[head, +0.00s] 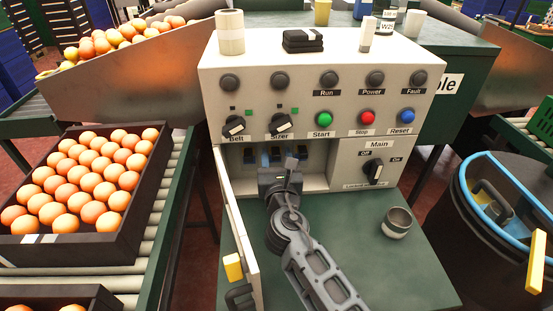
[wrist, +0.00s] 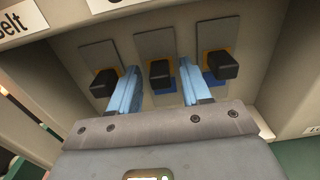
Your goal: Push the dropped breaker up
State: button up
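Three breakers sit in a row in the open recess of the control box: a left breaker (wrist: 103,82), a middle breaker (wrist: 160,74) and a right breaker (wrist: 222,66), each a black toggle on a grey plate with orange and blue around it. I cannot tell clearly which one is dropped. In the head view the left breaker (head: 249,155) shows; my arm partly blocks the recess. My gripper (wrist: 157,68) is at the recess, its two blue fingers apart on either side of the middle toggle, with a gap visible on both sides. It holds nothing.
The cream control box (head: 330,55) has lamps, knobs and buttons above the recess. The recess door (head: 238,235) stands open left of my arm. A metal cup (head: 397,223) stands on the green table (head: 405,275) to the right. Orange trays (head: 100,225) lie left.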

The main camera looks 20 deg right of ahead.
jog(key=shift+s+f, duration=0.1)
jog(key=shift+s, duration=0.05)
jog(key=v, duration=0.7)
jog(key=shift+s+a+p, duration=0.15)
jog(key=shift+s+p, duration=0.1)
jog(key=shift+p, duration=0.05)
